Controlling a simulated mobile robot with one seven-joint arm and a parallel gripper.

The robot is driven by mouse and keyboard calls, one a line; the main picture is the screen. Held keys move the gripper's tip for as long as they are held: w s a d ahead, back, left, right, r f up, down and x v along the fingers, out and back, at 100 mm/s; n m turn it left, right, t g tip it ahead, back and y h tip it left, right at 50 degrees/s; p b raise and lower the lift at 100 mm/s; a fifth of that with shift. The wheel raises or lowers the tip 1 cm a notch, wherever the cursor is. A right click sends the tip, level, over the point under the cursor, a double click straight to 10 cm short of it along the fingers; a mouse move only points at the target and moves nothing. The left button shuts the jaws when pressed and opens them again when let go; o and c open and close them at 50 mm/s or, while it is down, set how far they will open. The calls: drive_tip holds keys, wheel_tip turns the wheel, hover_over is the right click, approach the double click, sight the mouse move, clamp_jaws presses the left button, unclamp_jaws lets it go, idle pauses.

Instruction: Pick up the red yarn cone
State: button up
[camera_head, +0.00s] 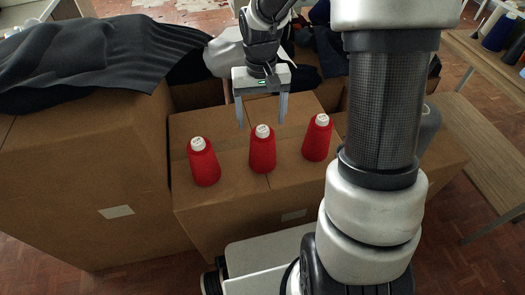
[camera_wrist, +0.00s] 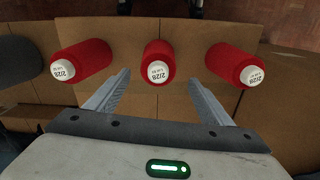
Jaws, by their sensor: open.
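Three red yarn cones with white tops stand upright in a row on a cardboard box (camera_head: 225,225). In the head view they are the left cone (camera_head: 205,167), the middle cone (camera_head: 262,153) and the right cone (camera_head: 317,141). My gripper (camera_head: 262,124) is open and empty, above and behind the middle cone. In the wrist view my gripper (camera_wrist: 157,84) has its fingers spread either side of the middle cone (camera_wrist: 157,53), which lies just ahead. The outer cones, one at left (camera_wrist: 84,60) and one at right (camera_wrist: 230,62), are outside the fingers. No contact shows.
Dark cloth (camera_head: 95,52) covers a taller cardboard box (camera_head: 85,165) at left. Dark and grey fabric fills open boxes behind the cones. A wooden table (camera_head: 490,65) with more cones stands at right. My arm hides part of the box's right side.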

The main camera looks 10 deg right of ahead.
sight(262, 129)
wheel_tip(262, 129, down, 5)
drive_tip(key=shift+d+f+b, duration=0.1)
drive_tip(key=shift+d+b, duration=0.05)
drive_tip(key=shift+b, duration=0.85)
drive_tip(key=shift+c, duration=0.5)
drive_tip(key=c, duration=1.5)
drive_tip(key=shift+c, duration=0.2)
